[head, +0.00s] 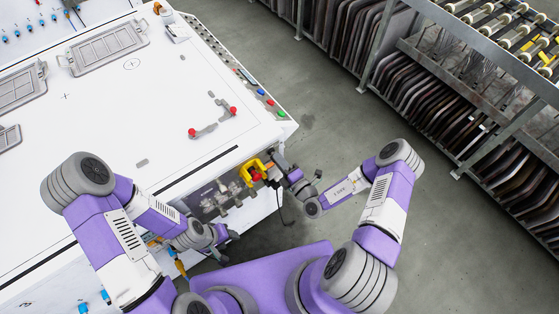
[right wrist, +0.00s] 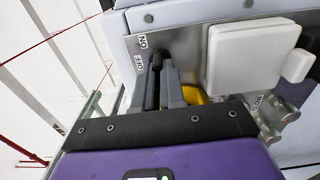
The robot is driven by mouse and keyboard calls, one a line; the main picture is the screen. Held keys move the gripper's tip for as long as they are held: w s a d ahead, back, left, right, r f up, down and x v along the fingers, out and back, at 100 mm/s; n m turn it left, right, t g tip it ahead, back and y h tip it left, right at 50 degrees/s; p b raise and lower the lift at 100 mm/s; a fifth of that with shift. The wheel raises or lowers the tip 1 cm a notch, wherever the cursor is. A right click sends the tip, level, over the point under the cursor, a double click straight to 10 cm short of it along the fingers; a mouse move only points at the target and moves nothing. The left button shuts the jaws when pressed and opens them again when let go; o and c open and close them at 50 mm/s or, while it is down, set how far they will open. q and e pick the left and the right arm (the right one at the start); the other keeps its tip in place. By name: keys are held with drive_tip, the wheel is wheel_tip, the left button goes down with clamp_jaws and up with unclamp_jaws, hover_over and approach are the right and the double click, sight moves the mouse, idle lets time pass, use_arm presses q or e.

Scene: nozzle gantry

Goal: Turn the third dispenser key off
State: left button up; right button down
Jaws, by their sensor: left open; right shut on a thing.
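My right gripper (head: 278,163) is at the right end of the machine's front panel, beside the yellow guard of a red button. In the right wrist view, its fingers (right wrist: 164,86) are shut on a small dark knob, mostly hidden between them, next to ON and OFF labels (right wrist: 140,52). A row of grey dispenser keys (head: 223,204) sits on the front panel, left of the yellow guard. Some grey key-like parts also show at the right of the wrist view (right wrist: 280,108). Their settings are too small to tell. My left gripper (head: 228,238) is open and empty, below and apart from the keys.
The red button in its yellow guard (head: 252,172) is between my right gripper and the keys. The white machine top (head: 150,110) lies behind. Racks (head: 440,90) stand right across clear floor.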

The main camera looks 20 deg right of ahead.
drive_tip(key=shift+w+r+n+p, duration=0.1)
drive_tip(key=shift+n+p, duration=2.55)
drive_tip(key=shift+n, duration=1.75)
drive_tip(key=shift+r+n+p, duration=0.1)
drive_tip(key=shift+n+p, duration=2.5)
drive_tip(key=shift+n, duration=1.8)
drive_tip(key=shift+f, duration=0.1)
drive_tip(key=c, duration=1.3)
unclamp_jaws()
drive_tip(key=shift+o, duration=0.4)
drive_tip(key=shift+f, duration=0.1)
